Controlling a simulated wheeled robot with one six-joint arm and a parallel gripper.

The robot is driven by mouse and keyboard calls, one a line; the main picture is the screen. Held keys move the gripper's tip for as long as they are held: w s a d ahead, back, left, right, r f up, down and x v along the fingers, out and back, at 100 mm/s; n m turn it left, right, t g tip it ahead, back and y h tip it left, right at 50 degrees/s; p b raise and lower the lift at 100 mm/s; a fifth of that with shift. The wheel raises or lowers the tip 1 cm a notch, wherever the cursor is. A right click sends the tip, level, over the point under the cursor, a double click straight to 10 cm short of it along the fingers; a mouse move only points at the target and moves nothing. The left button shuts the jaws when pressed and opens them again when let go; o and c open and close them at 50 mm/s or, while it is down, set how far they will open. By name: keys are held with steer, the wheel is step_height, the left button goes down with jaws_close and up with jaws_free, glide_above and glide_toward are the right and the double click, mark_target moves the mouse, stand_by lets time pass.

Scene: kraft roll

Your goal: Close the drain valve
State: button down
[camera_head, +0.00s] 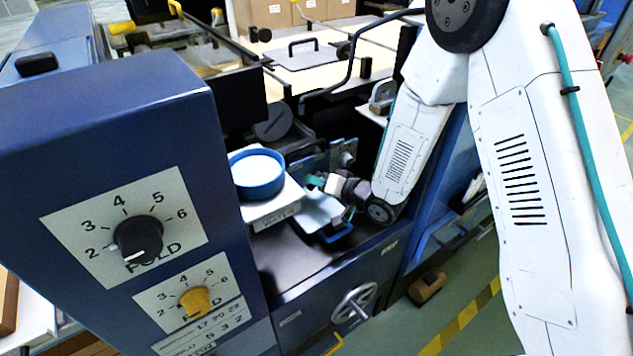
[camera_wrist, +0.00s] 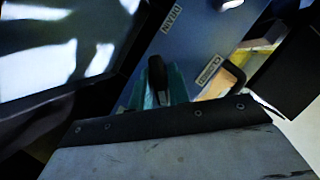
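In the wrist view a blue panel (camera_wrist: 195,45) carries a label reading DRAIN (camera_wrist: 172,24) and a second small label (camera_wrist: 208,70) that seems to read CLOSED. A black, round-ended handle (camera_wrist: 157,74), apparently the drain valve's, stands in front of this panel. My gripper (camera_wrist: 159,84) has its teal fingers on either side of the handle, seemingly touching it. In the head view my gripper (camera_head: 318,183) reaches low into the machine, beside a blue-rimmed tray (camera_head: 335,236). The valve handle is hidden or too small to make out there.
A blue round dish with white contents (camera_head: 257,172) stands on a white box (camera_head: 268,207), left of my gripper. A blue cabinet with dials (camera_head: 120,180) fills the left side. A handwheel (camera_head: 355,302) is on the front below. A bent dark rail (camera_head: 350,65) runs above.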

stand_by(0.3)
steer(key=n+h, duration=0.1)
steer(key=n, duration=0.2)
steer(key=shift+h, duration=0.4)
steer(key=n+t+h, duration=0.1)
steer(key=n+h, duration=0.1)
steer(key=n, duration=0.1)
steer(key=shift+s+a, duration=0.1)
steer(key=n+t+h, duration=0.1)
steer(key=n+t, duration=0.1)
steer(key=n, duration=0.1)
steer(key=shift+h, duration=0.4)
steer(key=shift+a+n+t+h, duration=0.1)
steer(key=shift+n+t+h, duration=0.55)
steer(key=shift+n, duration=1.05)
steer(key=c, duration=1.4)
jaws_free()
steer(key=shift+c, duration=0.2)
